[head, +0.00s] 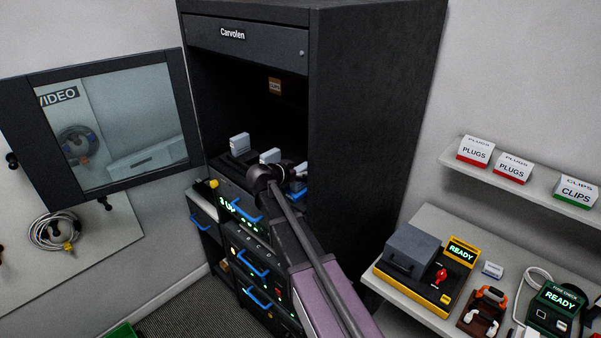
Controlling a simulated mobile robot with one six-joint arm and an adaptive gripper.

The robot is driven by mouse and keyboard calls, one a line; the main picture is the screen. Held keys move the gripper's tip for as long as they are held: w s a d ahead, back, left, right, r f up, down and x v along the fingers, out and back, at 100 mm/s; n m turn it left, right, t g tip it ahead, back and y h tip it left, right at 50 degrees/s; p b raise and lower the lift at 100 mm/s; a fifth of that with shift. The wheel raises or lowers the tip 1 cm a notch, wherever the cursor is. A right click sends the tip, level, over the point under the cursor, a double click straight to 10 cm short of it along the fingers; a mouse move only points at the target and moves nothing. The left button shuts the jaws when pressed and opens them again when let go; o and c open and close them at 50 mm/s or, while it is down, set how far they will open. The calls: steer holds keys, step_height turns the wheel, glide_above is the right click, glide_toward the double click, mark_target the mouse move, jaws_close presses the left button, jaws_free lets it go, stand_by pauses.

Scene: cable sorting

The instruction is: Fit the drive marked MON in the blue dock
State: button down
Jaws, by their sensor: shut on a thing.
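My gripper (288,172) is at the end of my arm, inside the open black cabinet, seen small and partly hidden by my wrist. It is shut on what looks like a white drive (301,169), partly covered by the cabinet's side; no mark is readable. A blue part (298,191), perhaps the blue dock, shows just below and is mostly hidden. Two other white drives stand upright to the left: one (239,143) on a dark dock, the other (270,156) beside my wrist. I cannot tell whether the held drive touches the blue part.
The cabinet (375,130) has its glass door (120,125) swung open to the left. Below are units with blue handles (253,264). At right, a bench holds a yellow READY device (443,290) and a green one (555,302); boxes (512,168) stand on a shelf above.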

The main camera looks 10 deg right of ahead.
steer(key=shift+f, duration=0.2)
stand_by(0.5)
steer(key=shift+c, duration=1.3)
jaws_free()
steer(key=shift+o, duration=0.3)
steer(key=shift+o, duration=1)
steer(key=shift+r, duration=0.15)
steer(key=shift+r+p, duration=3.4)
